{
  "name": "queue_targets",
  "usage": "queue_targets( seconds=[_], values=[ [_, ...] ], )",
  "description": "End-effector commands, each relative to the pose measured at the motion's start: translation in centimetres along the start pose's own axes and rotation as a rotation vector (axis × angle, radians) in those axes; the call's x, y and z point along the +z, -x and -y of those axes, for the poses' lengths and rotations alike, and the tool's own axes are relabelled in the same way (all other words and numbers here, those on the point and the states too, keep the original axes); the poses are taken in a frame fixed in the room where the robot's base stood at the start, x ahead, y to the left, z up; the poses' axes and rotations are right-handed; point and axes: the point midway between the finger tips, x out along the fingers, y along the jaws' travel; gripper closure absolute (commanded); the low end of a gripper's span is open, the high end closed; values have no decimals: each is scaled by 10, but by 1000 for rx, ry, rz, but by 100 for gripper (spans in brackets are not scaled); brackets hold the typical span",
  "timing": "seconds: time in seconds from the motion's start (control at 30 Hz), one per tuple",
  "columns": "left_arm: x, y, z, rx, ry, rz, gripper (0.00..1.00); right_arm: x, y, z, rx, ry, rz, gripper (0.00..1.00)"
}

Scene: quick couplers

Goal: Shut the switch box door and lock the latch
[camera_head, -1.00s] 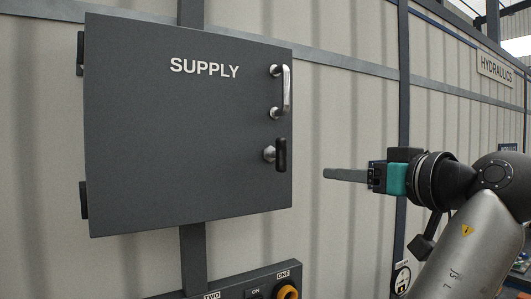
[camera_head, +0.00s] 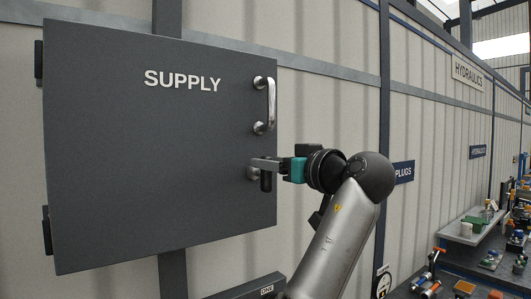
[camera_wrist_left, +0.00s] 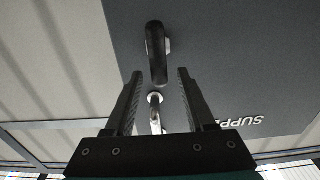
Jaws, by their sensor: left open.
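The grey switch box door (camera_head: 130,150), marked SUPPLY, looks flat against its box, with hinges on its left; any gap along the edge cannot be told. The latch lever (camera_head: 266,183) is black and vertical at the door's right edge, below the silver handle (camera_head: 270,104). My left gripper (camera_head: 257,162) comes from the right and is open at the latch, its fingers hiding the upper part. In the left wrist view, upside down, the lever (camera_wrist_left: 156,50) has one end between the open fingertips (camera_wrist_left: 160,75); contact cannot be told. My right gripper is not in view.
A grey panel with a label (camera_head: 266,291) sits below the box. A ribbed wall (camera_head: 335,110) runs behind. At the far right, a shelf (camera_head: 470,230) and bench hold several coloured parts. Free space lies between arm and shelf.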

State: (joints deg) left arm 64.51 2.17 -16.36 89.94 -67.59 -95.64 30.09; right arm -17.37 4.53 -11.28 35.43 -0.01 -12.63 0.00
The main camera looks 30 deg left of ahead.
Motion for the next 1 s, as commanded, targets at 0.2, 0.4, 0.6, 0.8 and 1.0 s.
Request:
queue_targets(
  seconds=[0.2,0.4,0.6,0.8,1.0],
  values=[
    [0,-22,0,0,-2,1,45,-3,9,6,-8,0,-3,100],
    [1,-25,0,0,-1,0,45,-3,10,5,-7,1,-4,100],
    [1,-25,0,0,-1,1,52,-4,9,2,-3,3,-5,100],
    [1,-25,0,1,-1,1,74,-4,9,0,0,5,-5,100],
    [1,-25,0,1,-1,0,97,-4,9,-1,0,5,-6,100]
  ],
)
